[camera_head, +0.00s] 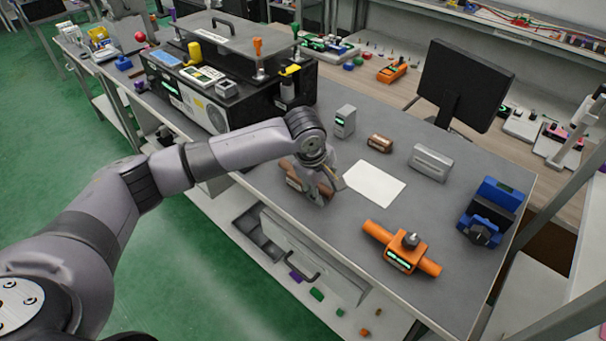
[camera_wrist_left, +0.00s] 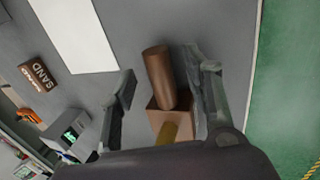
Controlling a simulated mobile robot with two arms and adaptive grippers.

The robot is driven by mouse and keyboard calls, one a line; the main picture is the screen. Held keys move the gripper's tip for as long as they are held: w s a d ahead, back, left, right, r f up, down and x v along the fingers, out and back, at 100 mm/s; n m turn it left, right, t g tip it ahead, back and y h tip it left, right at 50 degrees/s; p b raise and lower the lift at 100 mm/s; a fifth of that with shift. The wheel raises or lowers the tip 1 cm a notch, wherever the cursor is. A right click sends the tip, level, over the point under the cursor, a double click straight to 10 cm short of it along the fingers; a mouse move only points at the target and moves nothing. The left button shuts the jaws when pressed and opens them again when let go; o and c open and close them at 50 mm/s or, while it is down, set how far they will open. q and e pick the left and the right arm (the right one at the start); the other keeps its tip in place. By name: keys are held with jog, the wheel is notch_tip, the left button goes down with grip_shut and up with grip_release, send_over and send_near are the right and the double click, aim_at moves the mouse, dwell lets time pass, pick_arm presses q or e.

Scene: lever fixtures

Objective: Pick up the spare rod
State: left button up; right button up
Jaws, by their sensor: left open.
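A brown rod (camera_wrist_left: 157,72) shows in the left wrist view, its round end rising from beside a brown block (camera_wrist_left: 180,100). I take it for the spare rod. A yellowish piece (camera_wrist_left: 168,132) shows below the block. My left gripper (camera_wrist_left: 160,78) is open, one finger on each side of the rod, with a gap on the left side. In the head view my left gripper (camera_head: 322,192) is low over the table's near edge, and the brown piece (camera_head: 294,183) is partly hidden behind it. My right gripper is not in view.
An orange fixture (camera_head: 403,255) with a cross bar and dark knob stands right of the gripper. A white sheet (camera_head: 375,185), a brown block marked SAND (camera_head: 380,143), grey blocks (camera_head: 345,121) and a blue device (camera_head: 490,210) stand around. A black machine (camera_head: 230,95) is at left.

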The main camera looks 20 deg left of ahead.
pick_arm(q)
jog(key=shift+w+f, duration=0.15)
jog(key=shift+f, duration=0.35)
grip_shut()
dwell(0.3)
